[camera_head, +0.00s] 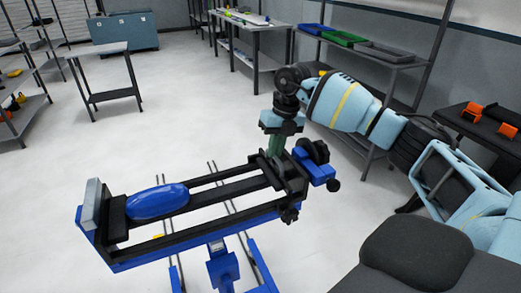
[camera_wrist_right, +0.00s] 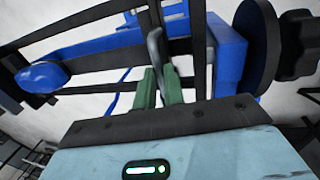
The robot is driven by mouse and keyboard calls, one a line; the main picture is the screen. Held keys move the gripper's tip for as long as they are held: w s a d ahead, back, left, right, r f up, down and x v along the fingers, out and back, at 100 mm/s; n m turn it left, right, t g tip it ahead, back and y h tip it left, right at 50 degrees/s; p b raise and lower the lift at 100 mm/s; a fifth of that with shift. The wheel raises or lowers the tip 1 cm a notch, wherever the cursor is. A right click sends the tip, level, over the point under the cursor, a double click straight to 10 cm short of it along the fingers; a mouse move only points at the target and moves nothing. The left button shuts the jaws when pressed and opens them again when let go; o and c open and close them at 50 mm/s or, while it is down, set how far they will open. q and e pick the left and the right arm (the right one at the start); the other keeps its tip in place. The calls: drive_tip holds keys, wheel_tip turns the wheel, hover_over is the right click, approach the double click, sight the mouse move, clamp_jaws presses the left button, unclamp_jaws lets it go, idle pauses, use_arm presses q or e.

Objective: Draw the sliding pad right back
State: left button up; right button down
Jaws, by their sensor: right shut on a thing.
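A long blue and black clamp frame with rails (camera_head: 193,238) stands in the middle of the head view. A sliding pad, a dark upright plate (camera_head: 268,168) on a carriage, sits near the frame's right end. My right gripper (camera_head: 276,147) comes down from above, its green fingers shut on the plate's upper part. The wrist view shows the plate (camera_wrist_right: 156,48) between my right gripper's fingers (camera_wrist_right: 159,82). A smooth blue rounded object (camera_head: 157,202) lies on the frame near its left end, well apart from the sliding pad. My left gripper is not in view.
A grey end plate (camera_head: 91,205) stands at the frame's left end. A blue part with black knobs (camera_head: 316,166) is right of the sliding pad. A shelf with coloured trays (camera_head: 345,39) is behind my right arm. The floor left of the frame is clear.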

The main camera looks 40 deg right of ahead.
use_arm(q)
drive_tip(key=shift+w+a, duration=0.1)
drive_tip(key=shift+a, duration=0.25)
use_arm(e)
drive_tip(key=shift+s+d, duration=0.2)
drive_tip(key=shift+d, duration=0.55)
drive_tip(key=shift+s+d, duration=0.15)
drive_tip(key=shift+d, duration=0.6)
drive_tip(key=c, duration=1.5)
unclamp_jaws()
drive_tip(key=shift+d, duration=0.15)
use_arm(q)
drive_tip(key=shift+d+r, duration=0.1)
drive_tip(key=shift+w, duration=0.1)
use_arm(e)
drive_tip(key=shift+r, duration=0.1)
drive_tip(key=r, duration=0.2)
drive_tip(key=d+r, duration=0.1)
drive_tip(key=r, duration=0.4)
drive_tip(key=shift+s+d+r, duration=0.15)
drive_tip(key=shift+s+r, duration=0.05)
drive_tip(key=shift+r, duration=0.05)
